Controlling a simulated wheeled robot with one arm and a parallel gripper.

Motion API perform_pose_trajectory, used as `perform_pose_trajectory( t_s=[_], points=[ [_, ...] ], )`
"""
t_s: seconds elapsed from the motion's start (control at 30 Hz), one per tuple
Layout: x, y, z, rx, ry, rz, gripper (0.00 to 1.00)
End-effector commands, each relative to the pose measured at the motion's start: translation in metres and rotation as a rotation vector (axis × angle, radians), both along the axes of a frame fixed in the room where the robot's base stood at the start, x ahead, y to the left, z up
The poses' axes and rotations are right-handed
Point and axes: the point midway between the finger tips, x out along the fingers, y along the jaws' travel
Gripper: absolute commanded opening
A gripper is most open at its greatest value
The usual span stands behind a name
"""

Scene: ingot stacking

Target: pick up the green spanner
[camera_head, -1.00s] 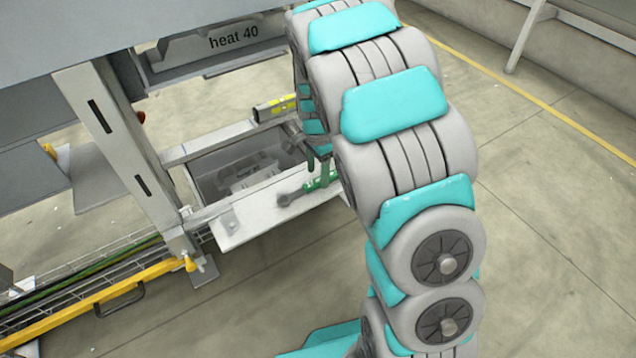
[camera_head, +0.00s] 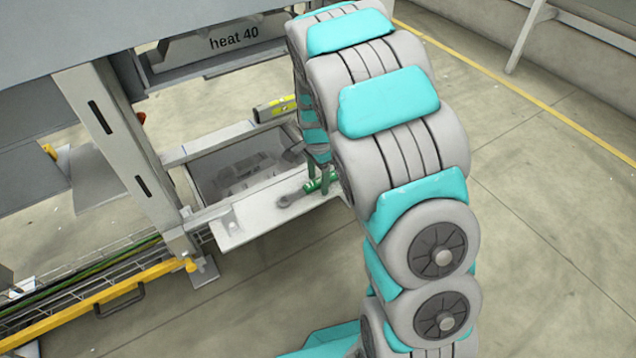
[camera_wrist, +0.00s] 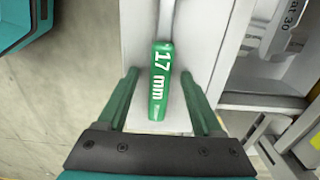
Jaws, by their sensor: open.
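The green spanner lies on a pale ledge (camera_head: 240,226); its grey open end (camera_head: 288,200) points left in the head view. Its green handle, marked "17 mm", shows clearly in the wrist view (camera_wrist: 160,95), with the shaft running up out of the picture. My gripper (camera_wrist: 160,76) is open, with one green finger on each side of the handle and a gap visible on both sides. In the head view my gripper (camera_head: 318,180) is at the handle, partly hidden by my arm. I cannot tell how high the fingertips are above the ledge.
An open grey bin (camera_head: 240,165) sits behind the ledge. A yellow-and-black spirit level (camera_head: 275,108) lies at its back edge. A grey upright post (camera_head: 125,150) stands to the left, below a box marked "heat 40" (camera_head: 225,42). Open floor lies in front.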

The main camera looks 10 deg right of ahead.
Motion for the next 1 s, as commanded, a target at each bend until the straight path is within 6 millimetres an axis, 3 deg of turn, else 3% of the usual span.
perform_pose_trajectory(
  t_s=[0.17, 0.77, 1.0],
  points=[
    [0.0001, 0.0, 0.0001, 0.0, 0.0, 0.0, 0.68],
    [0.0001, 0.0, 0.0003, 0.0, 0.0, 0.0, 0.0],
    [0.0001, 0.0, 0.0003, 0.0, 0.0, 0.0, 0.0]
  ],
)
